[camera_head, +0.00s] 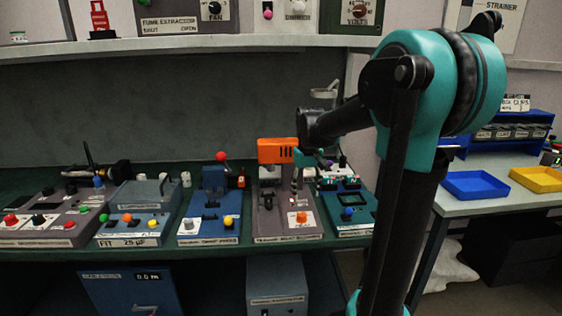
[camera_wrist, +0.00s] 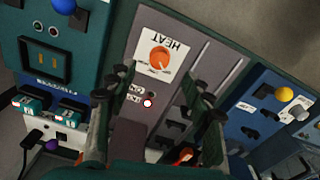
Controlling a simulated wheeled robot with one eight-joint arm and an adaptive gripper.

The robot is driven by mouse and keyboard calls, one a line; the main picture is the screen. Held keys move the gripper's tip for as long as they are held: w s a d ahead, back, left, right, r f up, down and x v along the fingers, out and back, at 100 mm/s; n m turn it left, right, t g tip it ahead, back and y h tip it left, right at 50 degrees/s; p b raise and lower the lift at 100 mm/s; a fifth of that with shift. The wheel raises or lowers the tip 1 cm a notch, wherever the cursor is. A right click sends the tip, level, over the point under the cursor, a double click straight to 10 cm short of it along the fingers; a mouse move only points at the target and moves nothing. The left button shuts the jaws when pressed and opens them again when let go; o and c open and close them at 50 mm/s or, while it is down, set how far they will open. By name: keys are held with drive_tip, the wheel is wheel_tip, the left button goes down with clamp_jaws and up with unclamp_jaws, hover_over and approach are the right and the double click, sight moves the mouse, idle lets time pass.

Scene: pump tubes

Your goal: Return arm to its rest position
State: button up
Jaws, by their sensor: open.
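My arm reaches from the right of the head view over the bench, bent at a teal elbow. My gripper (camera_head: 306,170) is over the grey device in the middle of the bench, beside an orange block (camera_head: 275,151). In the wrist view my gripper (camera_wrist: 158,100) shows two dark green fingers spread apart with nothing held between them. Behind them is the grey panel (camera_wrist: 195,52) with an orange HEAT knob (camera_wrist: 160,59) and a small lit red-white button. In the head view the fingertips are too small to make out.
A blue press (camera_head: 214,212) with a red ball lever stands left of the grey device, and a teal device (camera_head: 347,207) stands right. A shelf (camera_head: 180,46) runs above. A blue tray (camera_head: 474,185) and a yellow tray (camera_head: 537,179) sit on the right table.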

drive_tip(key=s+d+f+m+t, duration=0.1)
drive_tip(key=s+f+t, duration=0.1)
drive_tip(key=s+f, duration=0.5)
drive_tip(key=s+d+f+m+t, duration=0.1)
drive_tip(key=s+d+f, duration=0.1)
drive_tip(key=s+f, duration=0.5)
drive_tip(key=s, duration=0.6)
drive_tip(key=shift+s+d+t, duration=0.2)
drive_tip(key=shift+d+t, duration=0.05)
drive_tip(key=shift+t, duration=0.15)
drive_tip(key=shift+c, duration=0.4)
